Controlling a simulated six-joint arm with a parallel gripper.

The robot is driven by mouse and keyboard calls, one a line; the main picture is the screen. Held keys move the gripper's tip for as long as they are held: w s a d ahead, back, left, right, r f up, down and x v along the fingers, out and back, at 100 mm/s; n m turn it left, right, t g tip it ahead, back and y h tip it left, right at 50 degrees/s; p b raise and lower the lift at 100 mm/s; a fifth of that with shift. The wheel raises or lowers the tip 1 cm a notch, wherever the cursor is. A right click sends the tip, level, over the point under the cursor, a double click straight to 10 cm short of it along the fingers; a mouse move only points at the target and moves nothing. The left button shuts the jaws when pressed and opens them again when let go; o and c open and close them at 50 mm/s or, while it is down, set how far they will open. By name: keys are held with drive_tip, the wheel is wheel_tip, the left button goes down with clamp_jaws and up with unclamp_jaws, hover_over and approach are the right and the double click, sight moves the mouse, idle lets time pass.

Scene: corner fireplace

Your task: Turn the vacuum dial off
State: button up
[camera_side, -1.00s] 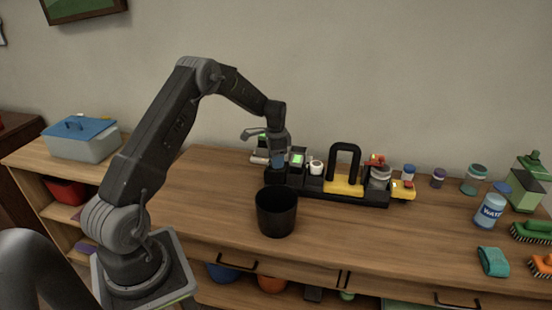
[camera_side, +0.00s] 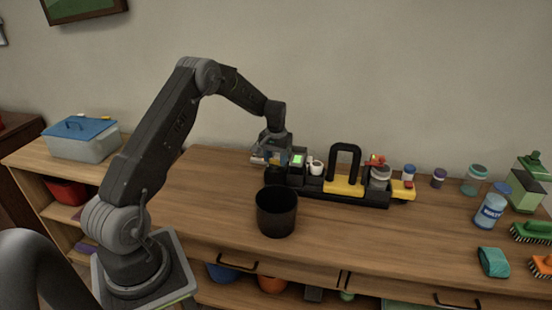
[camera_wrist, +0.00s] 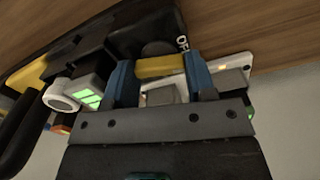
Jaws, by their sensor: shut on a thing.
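The vacuum dial shows in the wrist view as a yellow bar handle (camera_wrist: 160,66) on a dark round base, set on a black panel. A white "OFF" mark (camera_wrist: 183,43) is on the panel beside the dial, near the right end of the bar. My gripper (camera_wrist: 160,82) has blue fingers, one at each end of the yellow bar, and is shut on it. In the side view my gripper (camera_side: 274,158) is down at the left end of the black tool unit (camera_side: 315,186), and it mostly hides the dial there.
A lit green display (camera_side: 297,160) and a white knob (camera_side: 316,167) are just right of my gripper. A black upright handle on a yellow base (camera_side: 343,187) stands farther right. A black bin (camera_side: 276,212) is in front on the wooden bench.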

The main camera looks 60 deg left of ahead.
sight(276, 160)
drive_tip(key=shift+n, duration=1.1)
drive_tip(key=o, duration=0.9)
drive_tip(key=shift+o, duration=0.2)
wheel_tip(276, 160, up, 14)
